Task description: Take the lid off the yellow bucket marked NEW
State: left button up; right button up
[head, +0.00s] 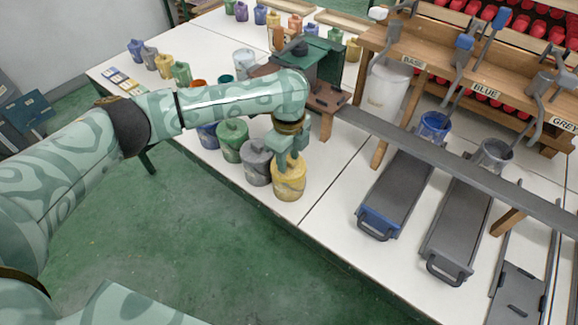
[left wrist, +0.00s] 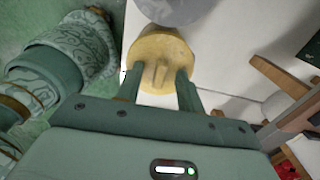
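A yellow bucket (head: 289,184) stands near the front edge of the white table, at the end of a row of lidded buckets. No NEW mark can be read on it. My left gripper (head: 289,157) points down right at its top. In the left wrist view, the yellow lid (left wrist: 160,48) is on and has a raised ridge handle (left wrist: 156,75). The left gripper (left wrist: 157,78) is open, with one finger on each side of the handle and a gap visible between. My right gripper is not in view.
A grey bucket (head: 256,162), a green bucket (head: 231,141) and a blue one stand beside the yellow bucket. A green press-like machine (head: 318,62) stands behind. Some table right of the yellow bucket is clear.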

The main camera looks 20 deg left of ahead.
pick_arm(q)
jog(key=shift+r, duration=0.1)
grip_shut()
